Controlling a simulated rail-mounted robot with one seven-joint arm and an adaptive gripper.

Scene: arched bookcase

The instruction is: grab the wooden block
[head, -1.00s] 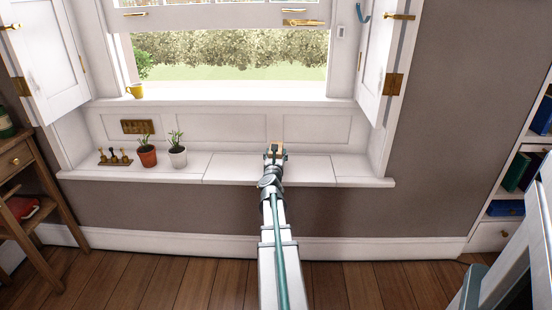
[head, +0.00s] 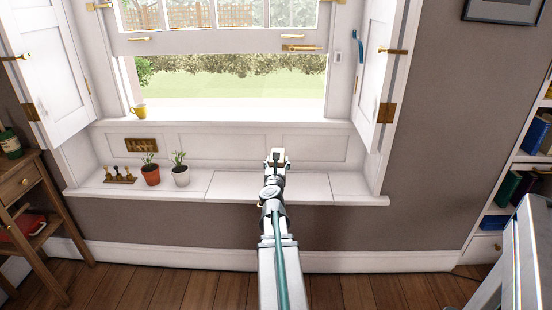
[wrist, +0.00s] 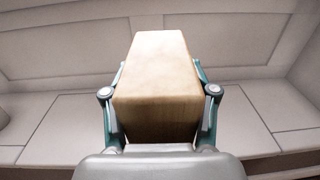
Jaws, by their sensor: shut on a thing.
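The wooden block (wrist: 155,75) is pale tan and fills the middle of the wrist view, its long top face pointing away from me. My gripper (wrist: 158,92) is shut on it, with one teal finger against each side. In the head view my gripper (head: 277,156) is in front of the panelled wall below the window, over the right half of the white window seat (head: 240,187). The block is mostly hidden behind my gripper there. The gap between block and seat cannot be judged.
A yellow cup (head: 139,111) is on the sill. Open shutters (head: 378,70) flank the window. The seat's right end is clear.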

